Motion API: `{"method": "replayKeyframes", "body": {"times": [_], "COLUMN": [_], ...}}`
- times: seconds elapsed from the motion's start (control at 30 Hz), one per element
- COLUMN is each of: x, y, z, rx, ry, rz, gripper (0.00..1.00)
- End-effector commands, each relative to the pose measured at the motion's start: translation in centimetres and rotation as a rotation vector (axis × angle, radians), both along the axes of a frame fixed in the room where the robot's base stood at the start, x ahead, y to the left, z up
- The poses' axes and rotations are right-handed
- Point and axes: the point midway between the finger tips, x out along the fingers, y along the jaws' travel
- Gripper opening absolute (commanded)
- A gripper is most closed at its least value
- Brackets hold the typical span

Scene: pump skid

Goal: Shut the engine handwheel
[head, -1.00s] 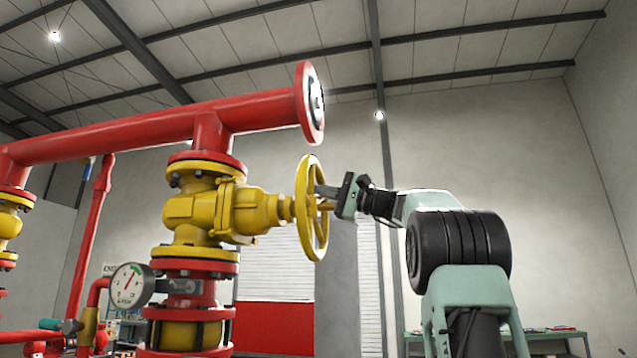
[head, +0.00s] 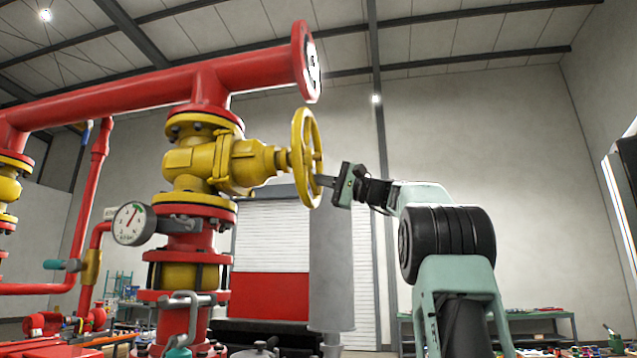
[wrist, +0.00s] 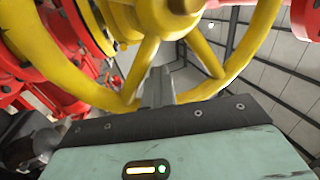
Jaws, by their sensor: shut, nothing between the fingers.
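The yellow handwheel (head: 306,158) stands upright on the right side of a yellow valve body (head: 212,165), below the red pipe. In the wrist view the handwheel (wrist: 222,78) fills the upper part, with its hub at the top and spokes running down to the rim. My gripper (head: 320,181) comes in from the right with its fingers at the wheel. In the wrist view my gripper's fingers (wrist: 158,88) are together, reaching between two spokes at the lower rim. Nothing is held between them. I cannot tell whether they touch the rim.
A red pipe (head: 150,95) with an open flange end runs above the wheel. A pressure gauge (head: 133,223) sticks out at lower left. A grey column (head: 332,265) stands behind the wheel. A green bench (head: 530,318) is at the back right.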

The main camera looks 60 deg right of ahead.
Motion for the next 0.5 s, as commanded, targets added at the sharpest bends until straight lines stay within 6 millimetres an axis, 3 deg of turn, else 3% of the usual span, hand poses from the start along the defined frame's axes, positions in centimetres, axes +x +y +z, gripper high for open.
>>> {"method": "replayKeyframes", "body": {"times": [0.03,0.5], "x": [0.0,-1.0], "y": [0.2,2.6], "z": [-1.1,-3.8], "rx": [0.0,-0.002], "ry": [0.003,0.001], "rz": [0.002,0.003], "gripper": [0.0,0.0]}}
